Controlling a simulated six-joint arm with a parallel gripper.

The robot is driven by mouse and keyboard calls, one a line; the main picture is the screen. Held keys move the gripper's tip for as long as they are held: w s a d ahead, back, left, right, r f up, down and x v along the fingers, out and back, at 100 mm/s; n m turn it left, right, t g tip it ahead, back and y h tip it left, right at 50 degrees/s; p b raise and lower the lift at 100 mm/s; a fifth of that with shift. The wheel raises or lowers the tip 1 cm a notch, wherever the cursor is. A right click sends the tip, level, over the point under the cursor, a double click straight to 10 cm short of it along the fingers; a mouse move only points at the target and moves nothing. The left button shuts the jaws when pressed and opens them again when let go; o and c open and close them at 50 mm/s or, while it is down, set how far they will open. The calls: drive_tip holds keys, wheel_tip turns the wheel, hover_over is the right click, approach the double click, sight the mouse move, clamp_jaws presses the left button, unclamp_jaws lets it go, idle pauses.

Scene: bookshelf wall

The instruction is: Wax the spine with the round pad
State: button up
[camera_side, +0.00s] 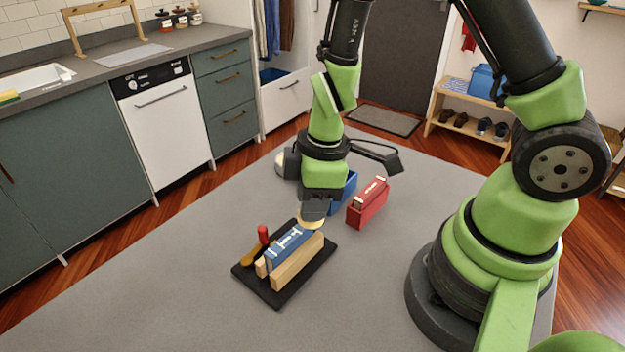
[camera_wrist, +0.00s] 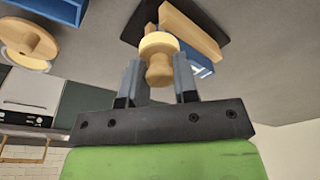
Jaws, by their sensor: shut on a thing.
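My gripper (camera_side: 315,208) is shut on the wooden knob of the round pad (camera_side: 311,224), whose pale face points down. In the wrist view the pad (camera_wrist: 158,42) sits between the two fingers (camera_wrist: 158,80). A blue book (camera_side: 289,243) stands spine up between wooden blocks (camera_side: 298,264) on a black board (camera_side: 278,301). Pale bands cross its spine. The pad is over or near the spine's far end; I cannot tell whether it touches. In the wrist view the pad and gripper hide much of the book (camera_wrist: 204,71).
A red-handled tool (camera_side: 263,235) stands at the board's left. A red box-like thing (camera_side: 369,204) stands to the right of the gripper, with a blue bin (camera_side: 344,192) behind. A round wooden object (camera_wrist: 28,42) shows in the wrist view. The front grey table is clear.

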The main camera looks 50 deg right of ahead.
drive_tip(key=shift+a+r, duration=0.35)
drive_tip(key=shift+a, duration=0.05)
drive_tip(key=a, duration=0.2)
drive_tip(key=shift+w+a+f, duration=0.1)
drive_tip(key=shift+a+f, duration=0.2)
drive_tip(key=shift+w+a, duration=0.15)
drive_tip(key=shift+a, duration=3.5)
drive_tip(key=shift+s+d, duration=0.15)
drive_tip(key=shift+d, duration=2.55)
drive_tip(key=shift+s+d, duration=0.1)
drive_tip(key=shift+d, duration=2.55)
drive_tip(key=shift+r, duration=0.25)
drive_tip(key=shift+w+d+r, duration=0.1)
drive_tip(key=shift+r, duration=3.7)
drive_tip(key=shift+d+f, duration=0.1)
drive_tip(key=shift+f, duration=0.05)
